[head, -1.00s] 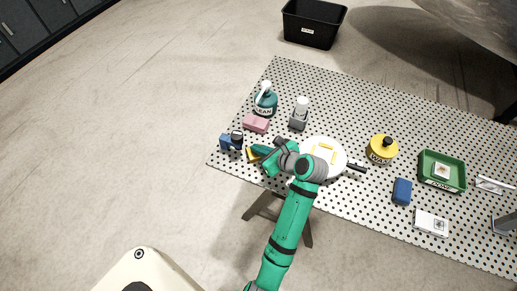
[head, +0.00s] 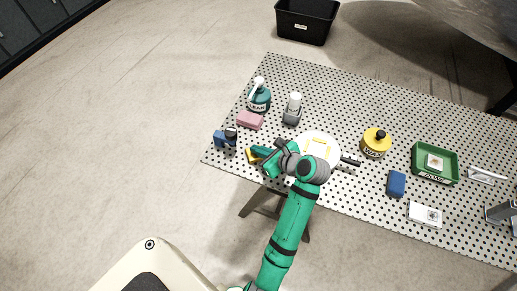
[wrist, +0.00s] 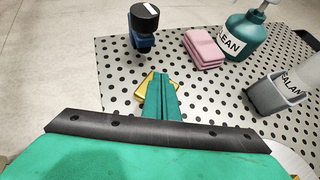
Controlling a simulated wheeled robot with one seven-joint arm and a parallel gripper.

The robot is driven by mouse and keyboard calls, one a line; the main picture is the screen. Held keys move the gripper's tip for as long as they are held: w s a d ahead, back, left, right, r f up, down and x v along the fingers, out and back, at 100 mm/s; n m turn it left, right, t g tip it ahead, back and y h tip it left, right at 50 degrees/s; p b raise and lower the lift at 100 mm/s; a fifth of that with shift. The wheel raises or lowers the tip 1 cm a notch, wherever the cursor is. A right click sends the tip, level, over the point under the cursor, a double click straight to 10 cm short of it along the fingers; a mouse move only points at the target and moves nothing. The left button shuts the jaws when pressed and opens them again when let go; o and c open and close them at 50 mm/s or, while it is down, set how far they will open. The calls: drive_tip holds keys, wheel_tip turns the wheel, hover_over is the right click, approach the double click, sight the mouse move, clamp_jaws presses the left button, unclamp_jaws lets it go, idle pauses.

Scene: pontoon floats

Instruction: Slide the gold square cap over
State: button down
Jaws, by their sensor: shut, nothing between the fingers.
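The gold square cap (head: 251,155) lies on the perforated table near its left front part. In the wrist view, the gold cap (wrist: 147,84) shows just left of and partly behind my green fingers. My gripper (head: 264,154) is shut and empty, low beside the cap's right side. In the wrist view, the fingertips (wrist: 159,80) overlap the cap; I cannot tell whether they touch it.
A blue item with a black round top (head: 226,136) stands left of the cap. A white round plate (head: 329,143) lies right, partly hidden by my arm.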

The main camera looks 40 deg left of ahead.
drive_tip(key=shift+d+r, duration=0.25)
drive_tip(key=d, duration=0.4)
drive_tip(key=s+d, duration=0.1)
drive_tip(key=d, duration=0.6)
drive_tip(key=shift+s+d+r, duration=0.15)
drive_tip(key=shift+d+r, duration=0.05)
drive_tip(key=shift+d, duration=0.2)
